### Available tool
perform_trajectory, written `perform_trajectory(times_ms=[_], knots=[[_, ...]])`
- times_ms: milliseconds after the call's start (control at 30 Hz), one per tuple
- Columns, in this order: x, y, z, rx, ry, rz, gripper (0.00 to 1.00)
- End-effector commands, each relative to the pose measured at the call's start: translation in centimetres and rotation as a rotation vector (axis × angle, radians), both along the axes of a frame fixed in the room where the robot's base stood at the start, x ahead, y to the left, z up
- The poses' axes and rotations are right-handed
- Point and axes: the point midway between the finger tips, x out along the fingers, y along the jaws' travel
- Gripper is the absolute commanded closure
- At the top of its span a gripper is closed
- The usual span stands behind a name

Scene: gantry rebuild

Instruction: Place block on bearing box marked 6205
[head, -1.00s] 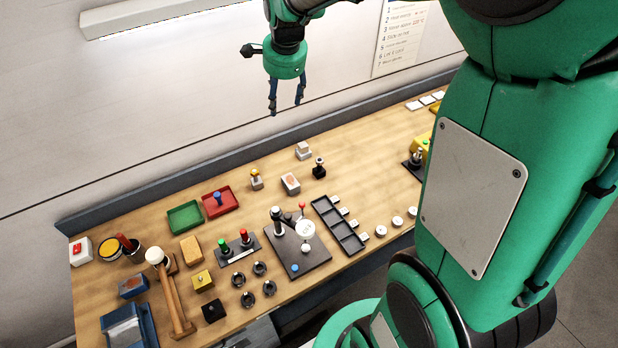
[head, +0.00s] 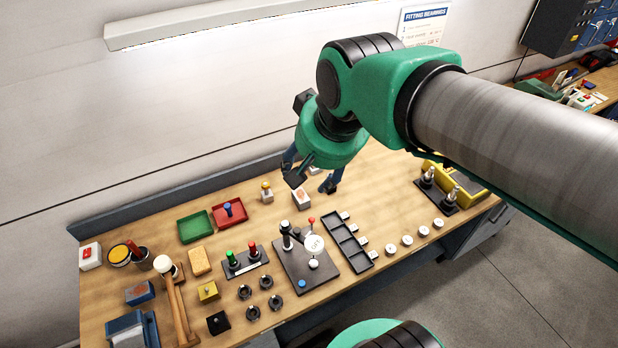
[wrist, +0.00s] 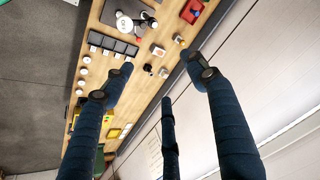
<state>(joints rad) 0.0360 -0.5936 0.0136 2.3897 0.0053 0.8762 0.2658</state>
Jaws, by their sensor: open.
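A white box with an orange-brown mark (head: 301,199) lies on the bench just below my gripper in the head view. It also shows in the wrist view (wrist: 158,50). A second pale box (wrist: 164,73) lies close by, mostly hidden behind my gripper in the head view. I cannot read 6205 on either. A yellow block (head: 208,291) and a black block (head: 218,323) sit at the front left of the bench; which block is meant I cannot tell. My gripper (head: 311,184) is open and empty above the back of the bench, its fingers spread wide in the wrist view (wrist: 157,76).
A press on a dark base (head: 306,268) and a divided black tray (head: 350,250) stand mid-bench. Green (head: 194,227) and red (head: 228,213) trays lie at the back left. A wooden-handled mallet (head: 176,310) lies left. Bench right of the boxes looks fairly clear.

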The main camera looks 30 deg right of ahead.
Motion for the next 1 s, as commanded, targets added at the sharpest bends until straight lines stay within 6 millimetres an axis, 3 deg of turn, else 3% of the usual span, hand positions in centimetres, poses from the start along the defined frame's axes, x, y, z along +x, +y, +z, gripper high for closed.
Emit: perform_trajectory(times_ms=[100,333,833,1000], knots=[[-2.8,0.6,-0.4,-0.051,-0.016,0.113,0.43],[-5.8,1.1,-1.3,-0.115,-0.032,0.248,0.43],[-6.3,1.2,-1.6,-0.128,-0.034,0.274,0.43],[-6.3,1.2,-2.6,-0.128,-0.034,0.274,0.43]])
